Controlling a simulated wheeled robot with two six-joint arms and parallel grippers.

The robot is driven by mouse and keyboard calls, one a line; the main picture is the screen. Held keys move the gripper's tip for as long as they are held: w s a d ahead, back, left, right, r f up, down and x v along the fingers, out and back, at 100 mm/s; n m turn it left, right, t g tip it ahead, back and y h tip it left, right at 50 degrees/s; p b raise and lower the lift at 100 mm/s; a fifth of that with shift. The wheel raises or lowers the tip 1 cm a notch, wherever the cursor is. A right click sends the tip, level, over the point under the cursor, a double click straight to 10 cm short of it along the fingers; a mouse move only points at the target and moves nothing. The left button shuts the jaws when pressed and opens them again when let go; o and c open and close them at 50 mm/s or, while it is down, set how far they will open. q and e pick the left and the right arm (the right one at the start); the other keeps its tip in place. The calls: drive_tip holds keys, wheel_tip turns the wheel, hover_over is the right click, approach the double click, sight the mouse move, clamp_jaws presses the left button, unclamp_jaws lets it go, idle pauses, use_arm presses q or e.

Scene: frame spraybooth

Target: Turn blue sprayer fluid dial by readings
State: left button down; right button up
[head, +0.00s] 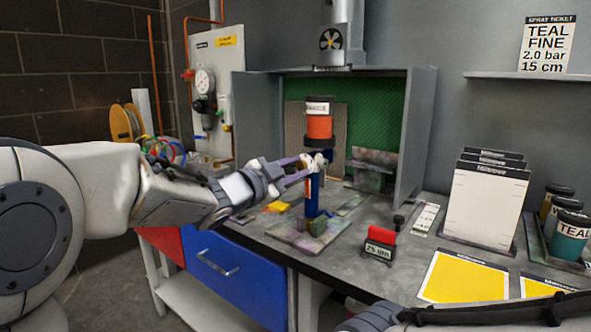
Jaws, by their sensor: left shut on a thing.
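The blue sprayer (313,197) stands upright on the bench in front of the booth, with an orange cup with a dark lid (320,127) on top. My left gripper (314,164) reaches in from the left and is shut on the sprayer's upper body, just under the cup. The fingers cover the part they hold, so I cannot make out the fluid dial or its setting. A round pressure gauge (205,81) is on the wall panel; its reading is too small to tell. The spray ticket (548,45) reads TEAL FINE, 2.0 bar, 15 cm. My right gripper is not in view.
A small red-topped block with a display (379,245) stands on the bench. White cards (484,205), yellow sheets (466,277) and labelled jars (568,236) are at the right. Part of my right arm crosses the bottom right.

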use_arm(q)
drive_tip(key=c, duration=0.6)
unclamp_jaws()
drive_tip(key=shift+c, duration=0.2)
drive_tip(key=v, duration=1)
drive_tip(key=shift+s+a+p, duration=0.15)
drive_tip(key=shift+s+p, duration=0.1)
drive_tip(key=shift+p, duration=0.05)
